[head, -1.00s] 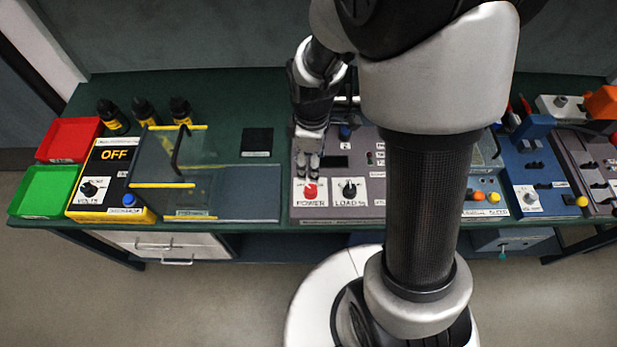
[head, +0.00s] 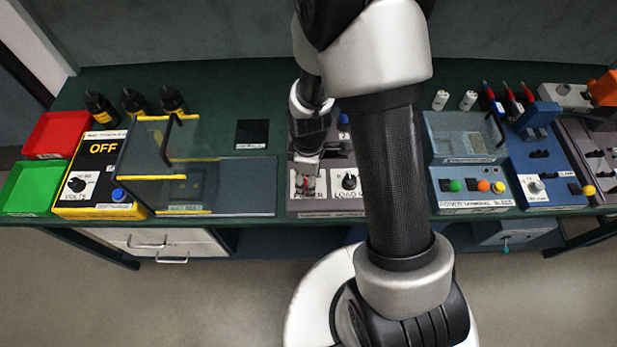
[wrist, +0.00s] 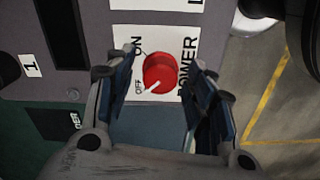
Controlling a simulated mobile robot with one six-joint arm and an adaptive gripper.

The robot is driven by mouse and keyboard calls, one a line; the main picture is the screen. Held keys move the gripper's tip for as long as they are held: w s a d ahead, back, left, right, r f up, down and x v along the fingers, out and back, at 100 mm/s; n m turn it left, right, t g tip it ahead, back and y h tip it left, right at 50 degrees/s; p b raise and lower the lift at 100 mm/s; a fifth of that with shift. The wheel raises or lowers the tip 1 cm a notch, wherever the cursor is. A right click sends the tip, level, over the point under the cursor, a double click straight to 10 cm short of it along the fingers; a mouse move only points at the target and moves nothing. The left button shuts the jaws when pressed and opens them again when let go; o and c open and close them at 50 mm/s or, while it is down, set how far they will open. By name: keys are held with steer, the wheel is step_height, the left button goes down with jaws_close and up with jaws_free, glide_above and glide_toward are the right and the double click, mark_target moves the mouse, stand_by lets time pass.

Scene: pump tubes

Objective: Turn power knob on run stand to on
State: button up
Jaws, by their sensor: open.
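The red power knob (wrist: 160,73) sits on a white label marked ON, OFF and POWER in the wrist view. Its white pointer mark is directed toward the OFF word. In the head view the power knob is largely hidden by my gripper (head: 306,185). My gripper (wrist: 162,84) is open, with one finger on each side of the knob in the wrist view. I cannot tell whether the fingers touch it. The run stand (head: 320,214) is the grey panel under my gripper, partly covered by my arm.
A black load knob (head: 348,181) is just right of the power knob. A clear yellow-edged guard (head: 165,160) stands to the left, beside a yellow-black box reading OFF (head: 103,150). A blue-grey box with coloured buttons (head: 470,190) is to the right.

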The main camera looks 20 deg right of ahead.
steer(key=shift+c, duration=0.2)
steer(key=c, duration=1)
steer(key=shift+c, duration=0.2)
steer(key=shift+m, duration=0.4)
steer(key=m, duration=0.3)
steer(key=shift+m, duration=0.3)
steer(key=m, duration=0.4)
steer(key=shift+m, duration=0.3)
steer(key=m, duration=0.4)
steer(key=shift+m, duration=2.5)
